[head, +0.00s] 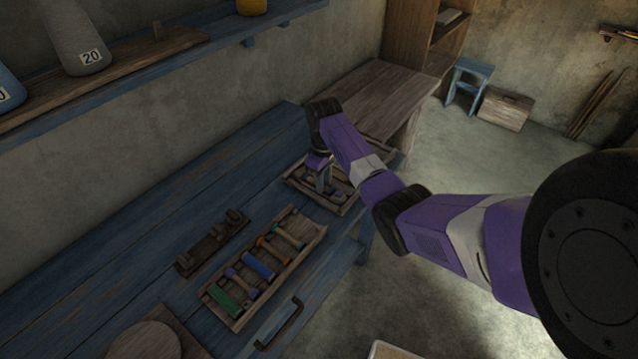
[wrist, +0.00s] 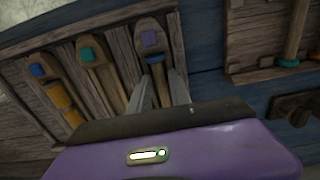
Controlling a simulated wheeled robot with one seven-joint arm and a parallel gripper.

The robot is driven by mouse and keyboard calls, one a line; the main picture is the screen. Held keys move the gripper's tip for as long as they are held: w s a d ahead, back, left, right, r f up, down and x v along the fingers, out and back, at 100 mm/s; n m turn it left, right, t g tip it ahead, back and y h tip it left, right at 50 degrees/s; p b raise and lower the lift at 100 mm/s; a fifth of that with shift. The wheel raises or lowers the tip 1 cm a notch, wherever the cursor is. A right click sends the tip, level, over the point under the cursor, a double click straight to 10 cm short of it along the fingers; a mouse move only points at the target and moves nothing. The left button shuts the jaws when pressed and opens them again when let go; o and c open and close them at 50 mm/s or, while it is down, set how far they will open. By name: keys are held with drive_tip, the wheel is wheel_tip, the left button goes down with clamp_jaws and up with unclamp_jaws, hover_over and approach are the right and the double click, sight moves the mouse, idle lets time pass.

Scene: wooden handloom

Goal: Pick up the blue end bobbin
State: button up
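My gripper (wrist: 162,82) points down over the far tray (head: 345,209), and its fingers stand apart. Between them in the wrist view is a wooden shuttle with a purple square mark (wrist: 149,38). A blue bobbin end (wrist: 153,59) shows in this shuttle, just beyond the fingertips. The rest of that bobbin is mostly hidden by the fingers, and I see no clear contact. In the head view my gripper (head: 323,186) partly covers the far tray.
Beside the purple-marked shuttle lie a teal-marked shuttle (wrist: 87,55) and a blue-marked one (wrist: 38,70) holding a yellow bobbin (wrist: 60,97). The near tray (head: 316,238) holds several coloured bobbins. A dark wooden rack (head: 213,243) stands behind it. Blue table boards (head: 160,230) are bare.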

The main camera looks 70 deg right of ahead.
drive_tip(key=shift+f, duration=0.4)
drive_tip(key=shift+a, duration=0.1)
drive_tip(key=shift+c, duration=0.4)
